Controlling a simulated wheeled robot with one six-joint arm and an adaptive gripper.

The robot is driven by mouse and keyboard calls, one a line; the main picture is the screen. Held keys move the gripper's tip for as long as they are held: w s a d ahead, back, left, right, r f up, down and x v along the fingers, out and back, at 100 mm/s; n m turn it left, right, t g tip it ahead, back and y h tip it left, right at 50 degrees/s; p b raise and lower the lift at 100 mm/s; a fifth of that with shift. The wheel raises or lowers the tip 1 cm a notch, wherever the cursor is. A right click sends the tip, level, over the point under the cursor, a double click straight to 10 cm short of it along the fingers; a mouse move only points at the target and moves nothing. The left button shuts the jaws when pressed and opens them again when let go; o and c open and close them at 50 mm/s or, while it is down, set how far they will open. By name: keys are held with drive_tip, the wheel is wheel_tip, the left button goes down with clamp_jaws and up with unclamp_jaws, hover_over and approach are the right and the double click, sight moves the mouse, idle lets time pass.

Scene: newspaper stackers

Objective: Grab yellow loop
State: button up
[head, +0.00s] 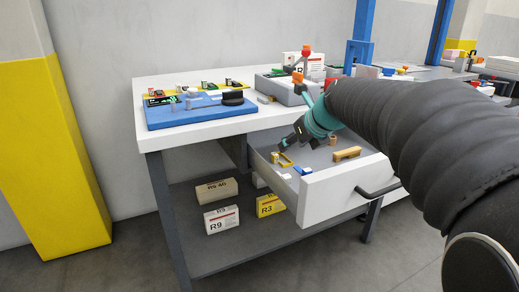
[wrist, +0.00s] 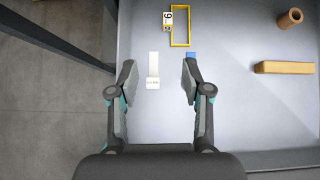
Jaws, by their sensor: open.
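The yellow loop (wrist: 181,43) is a thin rectangular yellow frame lying flat in the open drawer. In the wrist view it is at the top middle, beyond my fingertips. A small tag marked with a digit (wrist: 168,20) sits at its left side. In the head view the loop (head: 285,160) lies near the drawer's left side, by my gripper (head: 289,147). In the wrist view my gripper (wrist: 158,78) is open and empty, its two fingers apart above the drawer floor. A white label piece (wrist: 153,70) shows between the fingers, and a blue piece (wrist: 191,57) is by the right fingertip.
The open drawer (head: 345,192) also holds a wooden bar (wrist: 284,67) and a brown tube (wrist: 290,18) to the right. The drawer's left wall (wrist: 111,35) is near my left finger. Boxes (head: 221,219) stand on the lower shelf.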

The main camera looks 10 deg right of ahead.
approach(277, 158)
drive_tip(key=w+f, duration=0.1)
drive_tip(key=w+a+f+b, duration=0.1)
drive_tip(key=shift+w+a+f+m, duration=0.15)
drive_tip(key=shift+a+f+m, duration=0.1)
drive_tip(key=shift+a+m, duration=0.1)
drive_tip(key=shift+d+b+x, duration=0.15)
drive_tip(key=shift+d+x, duration=0.05)
drive_tip(key=shift+x, duration=1.15)
drive_tip(key=shift+d+b+x, duration=0.15)
drive_tip(key=shift+d+x, duration=0.05)
drive_tip(key=shift+x, duration=1.1)
drive_tip(key=shift+w, duration=0.15)
clamp_jaws()
